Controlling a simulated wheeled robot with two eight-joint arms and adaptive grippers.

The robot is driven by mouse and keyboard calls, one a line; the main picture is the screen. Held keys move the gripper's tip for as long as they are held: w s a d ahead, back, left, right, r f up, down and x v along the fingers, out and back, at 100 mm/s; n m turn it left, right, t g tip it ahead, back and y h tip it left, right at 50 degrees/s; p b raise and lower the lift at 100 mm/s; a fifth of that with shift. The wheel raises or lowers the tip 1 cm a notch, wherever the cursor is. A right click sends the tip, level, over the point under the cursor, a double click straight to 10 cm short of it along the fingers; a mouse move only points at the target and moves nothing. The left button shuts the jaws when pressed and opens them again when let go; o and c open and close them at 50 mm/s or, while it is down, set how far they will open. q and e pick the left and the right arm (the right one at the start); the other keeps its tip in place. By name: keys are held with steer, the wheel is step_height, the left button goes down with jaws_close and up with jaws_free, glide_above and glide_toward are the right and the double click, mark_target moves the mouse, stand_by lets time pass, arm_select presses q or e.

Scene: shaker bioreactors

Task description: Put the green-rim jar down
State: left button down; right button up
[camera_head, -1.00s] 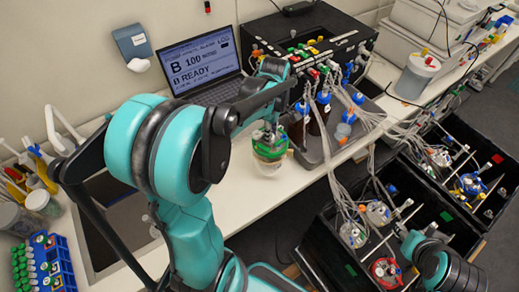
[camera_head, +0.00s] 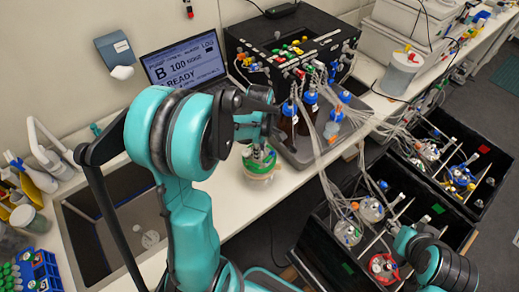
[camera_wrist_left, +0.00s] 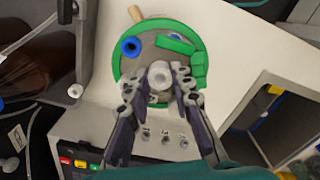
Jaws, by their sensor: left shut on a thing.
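The green-rim jar (camera_head: 261,168) is a clear jar with a green ring around its lid, upright over the white bench in front of the brown bottles. I cannot tell whether its base touches the bench. In the left wrist view its grey lid with the green rim (camera_wrist_left: 122,68) shows from above, with a blue-ringed port and green blocks on it. My left gripper (camera_wrist_left: 160,80) is shut on the white port at the middle of the lid; in the head view the gripper (camera_head: 262,135) is partly hidden by its arm. My right gripper's fingers do not show.
Brown bottles with blue caps (camera_head: 288,120) stand on a grey tray (camera_head: 312,152) close behind the jar, with many tubes. A sink (camera_head: 85,235) opens in the bench to the left. Black crates (camera_head: 320,262) with other jars stand right, below the bench edge.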

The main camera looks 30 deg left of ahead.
arm_select(q)
steer(key=shift+f, duration=0.15)
steer(key=c, duration=1.3)
jaws_free()
step_height(320, 180, up, 12)
steer(key=p, duration=0.2)
steer(key=s+d+m+t, duration=0.2)
steer(key=s+d+m, duration=0.1)
steer(key=m, duration=0.3)
steer(key=s+d+r+m+t, duration=0.1)
steer(key=s+d+m+t, duration=0.1)
steer(key=s+d+m, duration=0.2)
steer(key=s+d+r+m+t, duration=0.1)
steer(key=s+d+m+t, duration=0.2)
steer(key=m, duration=0.6)
steer(key=shift+s+d+r+m, duration=0.15)
steer(key=shift+s+d+m, duration=0.15)
steer(key=shift+s, duration=0.25)
